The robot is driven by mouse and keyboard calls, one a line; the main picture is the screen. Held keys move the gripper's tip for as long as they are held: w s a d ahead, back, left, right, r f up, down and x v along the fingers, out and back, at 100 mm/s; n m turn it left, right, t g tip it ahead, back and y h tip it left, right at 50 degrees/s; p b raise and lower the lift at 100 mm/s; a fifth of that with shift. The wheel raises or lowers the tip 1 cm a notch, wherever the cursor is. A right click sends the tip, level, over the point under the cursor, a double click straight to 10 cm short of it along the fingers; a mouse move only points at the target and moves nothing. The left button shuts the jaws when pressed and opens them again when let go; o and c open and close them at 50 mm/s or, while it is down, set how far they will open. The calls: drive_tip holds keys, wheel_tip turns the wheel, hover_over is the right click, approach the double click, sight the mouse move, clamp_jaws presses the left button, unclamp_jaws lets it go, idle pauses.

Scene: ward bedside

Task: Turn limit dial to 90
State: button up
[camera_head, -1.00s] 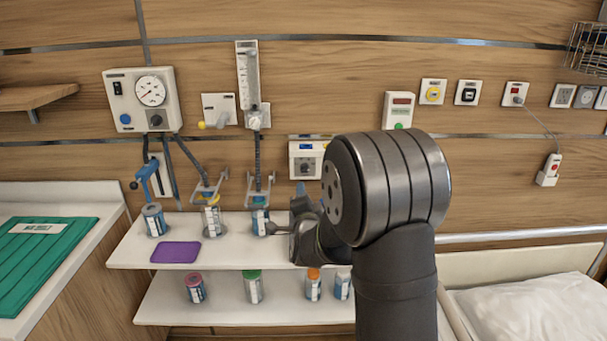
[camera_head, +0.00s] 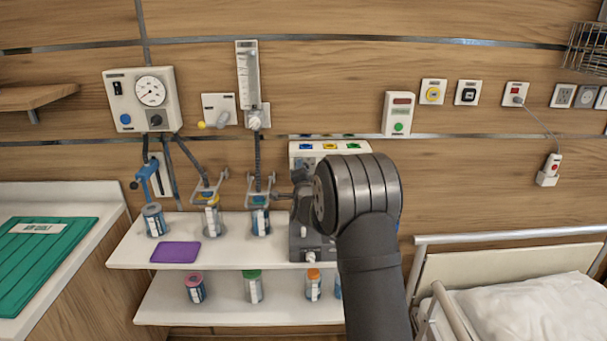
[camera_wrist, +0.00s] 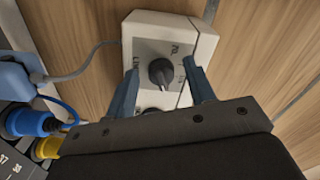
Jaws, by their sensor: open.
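A black dial knob (camera_wrist: 162,72) sits on the face of a white box (camera_wrist: 150,28) in the wrist view. Part of a label starting "LIM" shows beside it. The dial's setting is too small to read. My gripper (camera_wrist: 160,67) is open, with one finger on each side of the knob and no clear contact. A second dark knob, lower on the box, is mostly hidden by the gripper. In the head view what seems the same white box (camera_head: 345,149), with blue, yellow and green marks along its top, is largely hidden behind my arm.
Suction jars (camera_head: 260,222) with brackets and hoses stand left of my gripper on the upper shelf (camera_head: 130,252). A gauge panel (camera_head: 142,98) is on the wall at left. A bed rail (camera_head: 510,234) is at right.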

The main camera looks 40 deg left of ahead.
drive_tip(key=c, duration=0.9)
drive_tip(key=shift+c, duration=0.2)
drive_tip(key=shift+w+d+f+n, duration=0.1)
drive_tip(key=shift+n, duration=2.85)
drive_tip(key=shift+w+d+n, duration=0.1)
drive_tip(key=shift+n, duration=2.8)
drive_tip(key=shift+w+d+f+n, duration=0.1)
drive_tip(key=shift+n, duration=2.85)
